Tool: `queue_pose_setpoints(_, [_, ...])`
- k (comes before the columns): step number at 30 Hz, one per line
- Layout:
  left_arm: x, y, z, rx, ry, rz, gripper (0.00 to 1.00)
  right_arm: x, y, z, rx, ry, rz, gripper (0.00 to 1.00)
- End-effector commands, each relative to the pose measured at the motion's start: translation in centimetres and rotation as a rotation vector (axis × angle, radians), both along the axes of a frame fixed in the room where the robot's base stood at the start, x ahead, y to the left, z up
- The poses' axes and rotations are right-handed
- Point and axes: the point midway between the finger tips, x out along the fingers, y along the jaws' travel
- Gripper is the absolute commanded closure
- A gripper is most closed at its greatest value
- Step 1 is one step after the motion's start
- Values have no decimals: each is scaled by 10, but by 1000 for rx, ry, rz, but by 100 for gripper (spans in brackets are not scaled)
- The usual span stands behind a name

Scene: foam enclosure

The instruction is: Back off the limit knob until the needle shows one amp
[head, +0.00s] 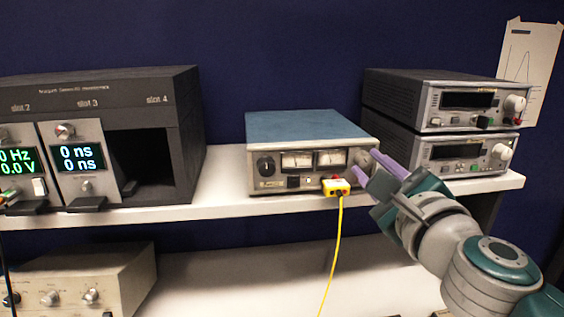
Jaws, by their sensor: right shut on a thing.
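A bench power supply (310,128) with a blue top stands on the white shelf, its front holding two analog meters. The left meter (297,161) and right meter (330,158) are lit pale; their needles are too small to read. My right gripper (365,162), with purple fingers, reaches in from the right and is shut on the limit knob (362,158) at the right end of the front panel. The fingers partly hide the knob, and its pointer mark cannot be made out. My left gripper is not in view.
A yellow plug (336,187) with a hanging yellow cable (333,250) sits in the supply's front, just below my fingers. Two stacked instruments (445,125) stand to the right. A black rack (110,85) with an empty slot stands left. Bare shelf (222,185) lies between rack and supply.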

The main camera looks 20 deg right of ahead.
Motion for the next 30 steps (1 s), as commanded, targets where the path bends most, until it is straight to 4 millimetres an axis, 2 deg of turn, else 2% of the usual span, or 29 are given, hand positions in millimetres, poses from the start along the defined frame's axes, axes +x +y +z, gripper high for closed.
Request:
queue_pose_setpoints(4, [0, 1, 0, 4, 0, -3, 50, 0, 0, 0, 1, 0, 1, 100])
queue_pose_setpoints(5, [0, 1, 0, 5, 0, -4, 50, 0, 0, 0, 1, 0, 1, 68])
queue_pose_setpoints(13, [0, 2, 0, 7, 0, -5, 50, 0, 0, 0, 2, 0, 0, 39])
queue_pose_setpoints(23, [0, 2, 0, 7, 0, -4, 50, -5, 1, -1, 3, 2, 0, 39])
queue_pose_setpoints(26, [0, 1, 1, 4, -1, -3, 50, -18, 4, -1, 4, 2, 0, 39])
queue_pose_setpoints(30, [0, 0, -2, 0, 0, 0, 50, -45, 11, -3, 4, 3, 0, 39])
